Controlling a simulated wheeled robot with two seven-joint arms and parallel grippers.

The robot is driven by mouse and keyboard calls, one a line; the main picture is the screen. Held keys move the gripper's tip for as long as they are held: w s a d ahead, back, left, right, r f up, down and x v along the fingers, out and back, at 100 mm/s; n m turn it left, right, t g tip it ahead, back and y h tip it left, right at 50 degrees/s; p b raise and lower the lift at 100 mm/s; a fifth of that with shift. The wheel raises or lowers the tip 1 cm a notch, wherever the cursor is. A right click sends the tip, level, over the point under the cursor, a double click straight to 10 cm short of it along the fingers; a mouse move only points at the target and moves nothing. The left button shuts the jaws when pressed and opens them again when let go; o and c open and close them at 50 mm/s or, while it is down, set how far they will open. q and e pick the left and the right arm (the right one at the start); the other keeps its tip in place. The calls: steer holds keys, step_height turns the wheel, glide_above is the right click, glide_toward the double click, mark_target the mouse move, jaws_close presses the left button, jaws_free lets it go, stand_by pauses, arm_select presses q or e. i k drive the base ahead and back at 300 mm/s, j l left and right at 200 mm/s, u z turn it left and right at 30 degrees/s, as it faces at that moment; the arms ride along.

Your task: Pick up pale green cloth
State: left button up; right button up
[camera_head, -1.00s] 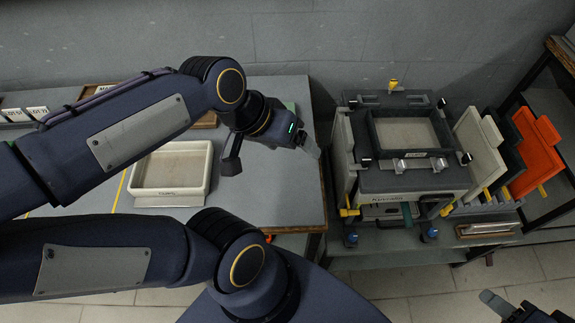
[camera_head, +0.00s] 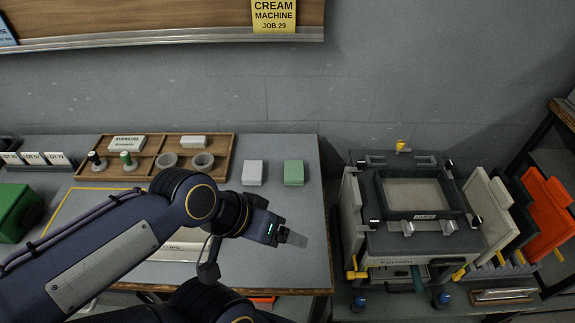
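The pale green cloth (camera_head: 293,173) is a small folded block lying near the back right corner of the grey table (camera_head: 305,225). It sits just right of a similar white block (camera_head: 252,173), with a gap between them. My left gripper (camera_head: 252,256) is in front of the cloth, nearer to me and a little to its left. My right gripper is out of view.
A wooden tray (camera_head: 227,150) with cups and stamps stands at the back. A pale tray (camera_head: 165,250) is partly hidden behind my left arm. A machine (camera_head: 380,240) stands to the right across a gap. A green bin (camera_head: 14,210) is far left.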

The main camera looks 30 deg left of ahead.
mark_target(293, 170)
steer(key=u, duration=1.2)
steer(key=l+u, duration=0.1)
steer(key=u, duration=0.3)
steer(key=l+u, duration=0.1)
steer(key=u, duration=0.65)
steer(key=k+l+u, duration=0.1)
steer(key=u, duration=0.3)
steer(key=k+l+u, duration=0.1)
steer(key=k+l, duration=0.05)
steer(key=l, duration=0.05)
